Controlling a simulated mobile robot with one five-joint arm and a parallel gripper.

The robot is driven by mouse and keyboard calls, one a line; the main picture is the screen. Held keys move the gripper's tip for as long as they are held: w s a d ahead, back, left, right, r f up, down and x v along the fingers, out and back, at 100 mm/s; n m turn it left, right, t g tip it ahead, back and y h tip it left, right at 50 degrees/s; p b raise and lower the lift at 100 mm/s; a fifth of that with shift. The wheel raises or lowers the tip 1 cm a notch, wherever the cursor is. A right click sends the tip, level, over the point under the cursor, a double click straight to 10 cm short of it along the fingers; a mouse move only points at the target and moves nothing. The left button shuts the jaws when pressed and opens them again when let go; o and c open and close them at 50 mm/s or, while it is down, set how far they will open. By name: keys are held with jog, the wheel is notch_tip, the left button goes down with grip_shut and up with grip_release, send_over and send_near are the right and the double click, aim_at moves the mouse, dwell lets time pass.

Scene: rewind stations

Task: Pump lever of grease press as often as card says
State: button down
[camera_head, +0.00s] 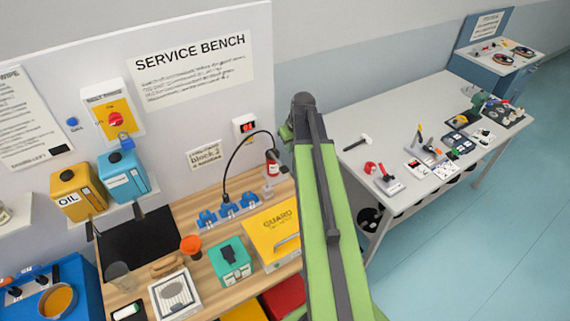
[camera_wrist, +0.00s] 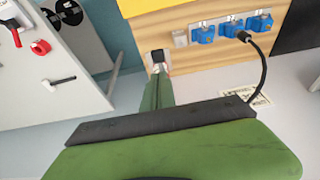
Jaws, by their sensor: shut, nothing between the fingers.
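I cannot tell for certain which thing is the grease press. A small red unit with a dark top (camera_head: 272,165) stands at the right back corner of the service bench; a dark-topped fitting (camera_wrist: 158,57) shows at that corner in the wrist view. A card with large lettering (camera_head: 205,154) is on the wall behind the bench; its text is too small to read surely. In the wrist view my gripper (camera_wrist: 161,74) is shut and empty, its tips close to the dark-topped fitting in the picture. The head view hides my gripper behind my arm.
The bench holds blue plugs (camera_head: 228,209) with a black cable, a yellow guard (camera_head: 271,230) and a teal box (camera_head: 230,260). Blue floor (camera_head: 485,210) is clear in front.

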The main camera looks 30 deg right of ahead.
aim_at(285, 171)
jog(key=b+x, duration=0.4)
jog(key=s+b+x, duration=0.1)
jog(key=b+x, duration=0.8)
jog(key=shift+f, duration=0.55)
jog(key=shift+s+f+b, duration=0.1)
jog(key=shift+b, duration=0.2)
jog(key=f+b, duration=0.1)
jog(key=b, duration=0.1)
jog(key=f+t+b, duration=0.1)
jog(key=f+b, duration=0.1)
jog(key=b, duration=0.1)
jog(key=f+t+b, duration=0.1)
jog(key=f+b, duration=0.1)
jog(key=shift+s+a+f+b, duration=0.1)
jog(key=shift+s+f+b, duration=0.1)
jog(key=shift+s+b, duration=0.15)
